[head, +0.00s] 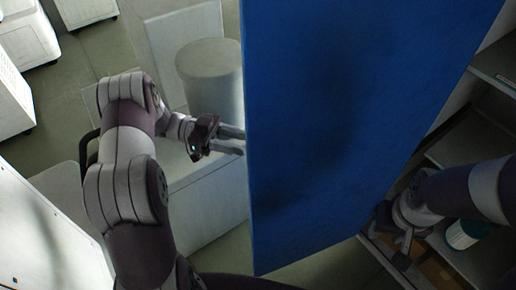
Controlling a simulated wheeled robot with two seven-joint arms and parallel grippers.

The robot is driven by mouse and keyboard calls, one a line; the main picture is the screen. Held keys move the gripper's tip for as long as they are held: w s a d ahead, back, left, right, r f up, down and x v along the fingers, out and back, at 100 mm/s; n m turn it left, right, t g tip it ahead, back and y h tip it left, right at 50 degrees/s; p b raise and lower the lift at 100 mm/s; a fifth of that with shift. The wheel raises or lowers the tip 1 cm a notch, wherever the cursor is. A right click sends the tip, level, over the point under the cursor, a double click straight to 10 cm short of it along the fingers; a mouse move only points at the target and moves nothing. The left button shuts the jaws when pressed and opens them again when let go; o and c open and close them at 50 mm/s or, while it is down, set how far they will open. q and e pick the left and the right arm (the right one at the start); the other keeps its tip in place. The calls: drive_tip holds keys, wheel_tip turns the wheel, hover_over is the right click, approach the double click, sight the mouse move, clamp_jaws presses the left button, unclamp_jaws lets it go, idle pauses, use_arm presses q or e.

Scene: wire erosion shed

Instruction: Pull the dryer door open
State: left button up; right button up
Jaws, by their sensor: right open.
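A large flat blue panel (340,110) fills the middle of the head view, tilted in the picture. It may be the dryer door, but I see no handle or hinge on it. My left gripper (238,140) is at the panel's left edge, with its fingers pointing right. Their tips end at or behind that edge, so I cannot tell whether they hold anything. My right gripper (393,243) is open and low at the right, beside the panel's lower right edge. It looks empty, in front of a shelf.
A pale cylinder (210,75) stands behind my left gripper on a light cabinet (200,190). At the right, shelving (450,150) holds a white and teal round container (466,234) close to my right arm. White cabinets (22,35) stand at upper left, with clear floor (90,60) beside them.

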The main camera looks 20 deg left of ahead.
use_arm(q)
drive_tip(key=a, duration=0.5)
drive_tip(key=shift+w+a+b, duration=0.2)
drive_tip(key=shift+a+b, duration=0.15)
drive_tip(key=shift+b, duration=0.05)
